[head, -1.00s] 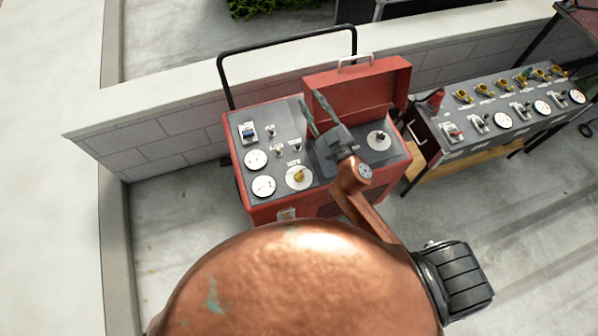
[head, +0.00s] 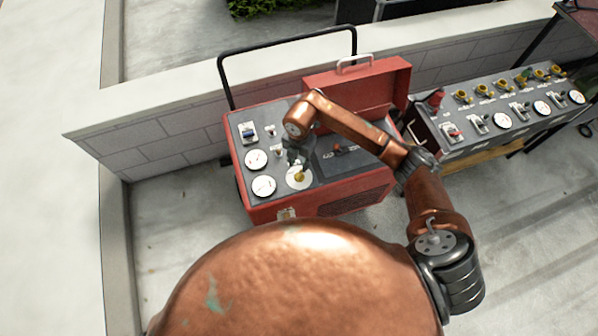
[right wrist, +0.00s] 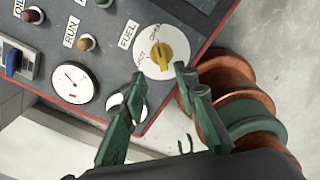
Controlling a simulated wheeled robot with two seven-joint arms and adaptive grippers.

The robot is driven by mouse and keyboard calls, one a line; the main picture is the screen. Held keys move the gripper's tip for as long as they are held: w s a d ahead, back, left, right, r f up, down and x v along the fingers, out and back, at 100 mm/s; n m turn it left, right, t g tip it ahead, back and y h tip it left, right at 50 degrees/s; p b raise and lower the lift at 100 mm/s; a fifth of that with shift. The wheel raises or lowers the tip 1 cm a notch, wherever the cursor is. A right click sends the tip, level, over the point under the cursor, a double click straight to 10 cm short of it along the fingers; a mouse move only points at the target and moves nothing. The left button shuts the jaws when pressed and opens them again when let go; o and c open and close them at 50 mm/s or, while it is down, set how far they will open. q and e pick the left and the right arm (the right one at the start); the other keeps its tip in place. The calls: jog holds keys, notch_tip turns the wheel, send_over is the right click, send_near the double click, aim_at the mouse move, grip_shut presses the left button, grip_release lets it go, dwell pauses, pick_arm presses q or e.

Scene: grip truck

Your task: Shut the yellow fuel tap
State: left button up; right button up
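The yellow fuel tap (head: 299,175) is on a round white dial at the front of the red machine's grey panel. In the right wrist view the yellow tap (right wrist: 161,55) shows whole, beside the word FUEL; I cannot tell for sure which dial mark it points to. My right gripper (head: 297,154) hangs over the panel just behind the tap, pointing down. In the right wrist view its green fingers (right wrist: 160,77) are spread apart and empty, with the tap just beyond the gap between the tips, not touched. My left gripper is not in view.
White gauges (head: 264,186) and small switches (head: 249,131) lie left of the tap. The raised red lid (head: 380,85) stands behind my right arm. A second panel (head: 500,112) with yellow taps stands to the right. A low wall (head: 165,145) runs behind.

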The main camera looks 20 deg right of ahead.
aim_at(299, 174)
notch_tip(299, 174, down, 8)
jog(key=shift+d+r+b, duration=0.1)
jog(key=shift+r+b, duration=0.05)
jog(key=shift+b, duration=0.2)
jog(key=shift+c, duration=0.2)
grip_shut()
